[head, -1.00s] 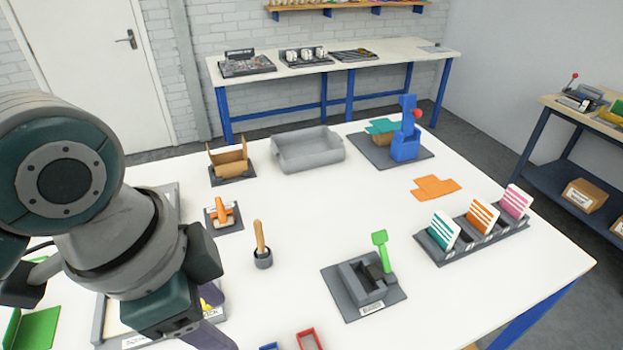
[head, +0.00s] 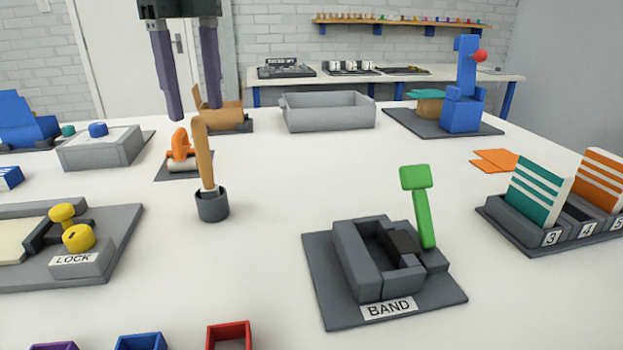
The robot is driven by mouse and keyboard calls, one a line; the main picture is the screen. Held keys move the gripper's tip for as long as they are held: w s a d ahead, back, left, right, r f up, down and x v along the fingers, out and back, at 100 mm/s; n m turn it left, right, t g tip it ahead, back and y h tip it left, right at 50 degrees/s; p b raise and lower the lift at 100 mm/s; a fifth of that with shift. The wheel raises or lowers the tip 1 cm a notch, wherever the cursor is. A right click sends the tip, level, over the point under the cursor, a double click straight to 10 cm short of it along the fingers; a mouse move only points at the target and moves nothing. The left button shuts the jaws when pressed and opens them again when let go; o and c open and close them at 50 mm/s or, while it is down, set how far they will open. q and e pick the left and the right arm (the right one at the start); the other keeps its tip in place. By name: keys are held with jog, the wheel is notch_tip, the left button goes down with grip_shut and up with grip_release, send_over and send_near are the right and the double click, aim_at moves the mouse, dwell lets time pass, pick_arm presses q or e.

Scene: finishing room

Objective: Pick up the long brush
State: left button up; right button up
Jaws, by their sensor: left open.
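The long brush (head: 204,155) stands nearly upright in a small dark grey cup (head: 212,206). Its tan wooden handle points up; its lower end is hidden in the cup. My left gripper (head: 192,114) hangs at the top left with its fingers pointing down. It is open and empty. My right gripper is not in view.
An orange tool (head: 180,143) on a dark pad and a cardboard box (head: 229,112) stand behind the brush. The LOCK board (head: 110,258) is at left, the BAND fixture (head: 345,270) at right. A grey tray (head: 328,114) stands at the back. White table around the cup is clear.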

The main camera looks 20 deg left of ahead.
aim_at(209, 188)
pick_arm(q)
jog(key=f, duration=0.9)
jog(key=shift+s+d+f, duration=0.1)
jog(key=shift+s+f, duration=0.2)
jog(key=shift+f, duration=0.1)
grip_shut()
